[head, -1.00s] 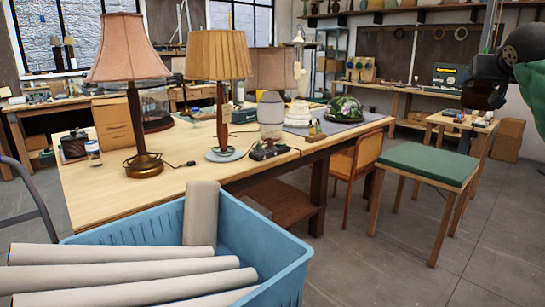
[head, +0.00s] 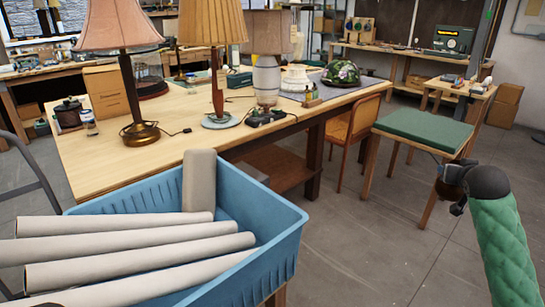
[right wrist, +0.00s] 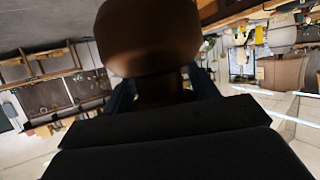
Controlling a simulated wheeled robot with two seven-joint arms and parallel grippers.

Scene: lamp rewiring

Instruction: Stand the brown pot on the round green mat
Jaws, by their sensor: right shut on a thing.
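My right gripper (head: 455,190) is at the right of the head view, low beside the green-topped stool. It is shut on a rounded brown thing, taken to be the brown pot, which fills the top middle of the right wrist view (right wrist: 148,40). In the head view only a small dark brown patch of it shows at the gripper. My fingers sit on both sides of its narrower part. I cannot make out a round green mat in either view. My left gripper is not in view.
A square stool with a green top (head: 415,130) stands near the gripper. The wooden workbench (head: 180,165) holds lamps and a dark lidded pot (head: 68,112). A blue crate (head: 285,245) with pale rolls stands in front.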

